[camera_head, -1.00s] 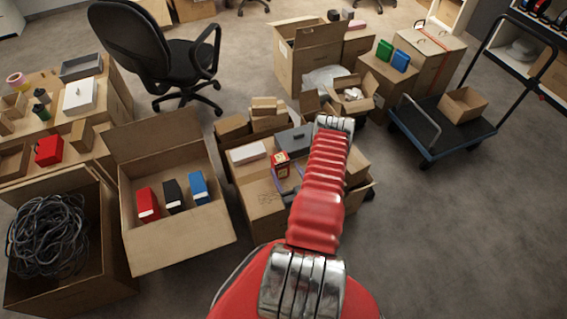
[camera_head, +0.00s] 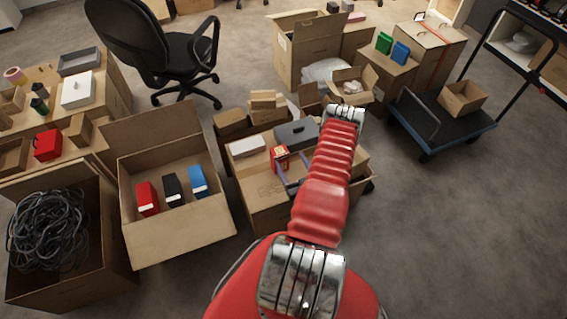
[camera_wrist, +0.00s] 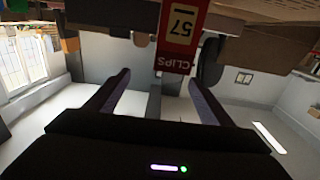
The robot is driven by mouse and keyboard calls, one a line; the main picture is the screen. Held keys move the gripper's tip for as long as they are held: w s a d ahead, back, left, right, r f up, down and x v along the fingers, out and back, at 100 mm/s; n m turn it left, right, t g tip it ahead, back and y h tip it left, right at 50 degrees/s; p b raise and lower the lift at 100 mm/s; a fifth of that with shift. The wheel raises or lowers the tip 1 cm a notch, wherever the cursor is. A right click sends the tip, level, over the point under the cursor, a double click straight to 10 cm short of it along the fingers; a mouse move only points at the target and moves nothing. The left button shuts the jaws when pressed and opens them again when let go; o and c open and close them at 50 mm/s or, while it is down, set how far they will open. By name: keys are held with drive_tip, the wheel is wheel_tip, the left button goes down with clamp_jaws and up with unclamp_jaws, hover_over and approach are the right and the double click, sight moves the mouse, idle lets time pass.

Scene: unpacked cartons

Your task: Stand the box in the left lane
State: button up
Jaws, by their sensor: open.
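A small red box (camera_head: 279,158) with a yellow label stands on a closed carton in the middle of the head view. In the wrist view this red box (camera_wrist: 178,38) appears upside down, with "57" and "CLIPS" on it. My gripper (camera_head: 287,174) is at the near side of the box, with its fingers pointing towards it. In the wrist view my gripper (camera_wrist: 159,77) is open, and the box lies beyond the fingertips, towards the right finger. I see no contact. I cannot make out which place is the left lane.
An open carton (camera_head: 185,235) left of my arm holds a red, a black and a blue box standing in a row. A carton of cables stands far left.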

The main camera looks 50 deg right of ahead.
sight(282, 161)
drive_tip(key=s+a+g+y, duration=0.1)
drive_tip(key=a, duration=0.1)
drive_tip(key=s+a+f+g+y, duration=0.1)
drive_tip(key=s+a, duration=0.1)
drive_tip(key=shift+s+g, duration=0.15)
drive_tip(key=shift+g, duration=0.15)
drive_tip(key=shift+x, duration=4.25)
drive_tip(key=shift+f, duration=0.15)
drive_tip(key=shift+x, duration=2.6)
drive_tip(key=shift+a+f, duration=0.1)
drive_tip(key=shift+f, duration=0.05)
drive_tip(key=shift+c, duration=0.5)
